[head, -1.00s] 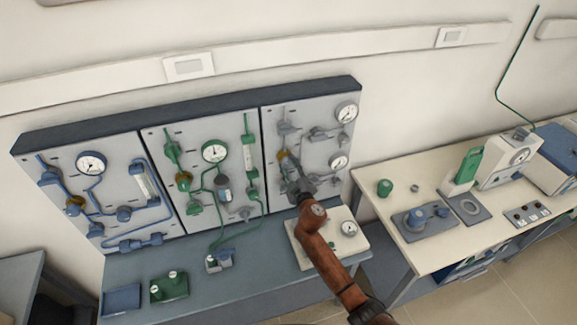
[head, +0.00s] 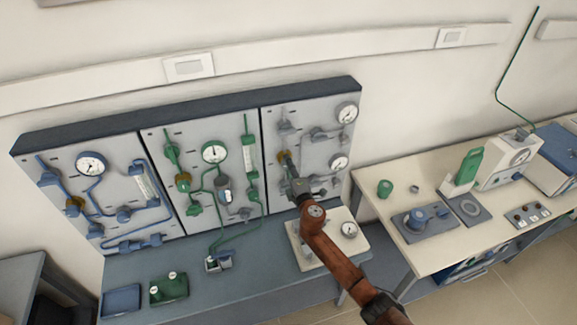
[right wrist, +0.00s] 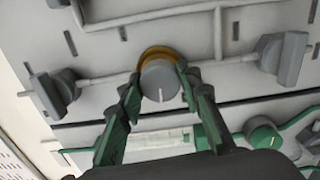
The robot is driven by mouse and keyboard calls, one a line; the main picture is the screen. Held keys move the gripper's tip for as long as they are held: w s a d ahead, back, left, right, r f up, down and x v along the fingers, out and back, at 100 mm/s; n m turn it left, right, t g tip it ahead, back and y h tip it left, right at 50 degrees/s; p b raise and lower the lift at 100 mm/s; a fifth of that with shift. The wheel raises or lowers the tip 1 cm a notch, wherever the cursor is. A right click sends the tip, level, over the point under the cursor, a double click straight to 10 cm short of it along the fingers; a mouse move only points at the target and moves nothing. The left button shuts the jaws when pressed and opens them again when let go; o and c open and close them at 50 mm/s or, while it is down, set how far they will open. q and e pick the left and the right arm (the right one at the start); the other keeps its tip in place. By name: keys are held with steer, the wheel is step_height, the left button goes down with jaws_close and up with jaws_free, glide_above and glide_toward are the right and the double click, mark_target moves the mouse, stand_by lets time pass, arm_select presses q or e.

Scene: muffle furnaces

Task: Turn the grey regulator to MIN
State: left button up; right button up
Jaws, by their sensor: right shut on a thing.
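The grey regulator is a round grey knob (right wrist: 159,82) with a white pointer line and a brass-coloured collar behind it. In the right wrist view its pointer line aims toward the bottom of the picture. My right gripper (right wrist: 158,84) is shut on the knob, one green-padded finger at each side. In the head view the right gripper (head: 291,172) reaches the grey panel (head: 318,160), and the brass collar (head: 284,156) shows just beyond the fingertips. No MIN mark can be read. My left gripper is not in view.
Grey valves and pipes flank the knob, with a valve on the left (right wrist: 52,92) and another on the right (right wrist: 284,58). Gauges (head: 346,112) sit at the panel's right. Blue and green (head: 205,175) panels stand to the left. A bench (head: 390,205) with instruments is at the right.

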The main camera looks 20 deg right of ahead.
steer(key=shift+f+n, duration=0.1)
steer(key=shift+n, duration=0.5)
steer(key=o, duration=1.2)
steer(key=shift+c, duration=0.2)
steer(key=s, duration=1.2)
steer(key=shift+d, duration=0.25)
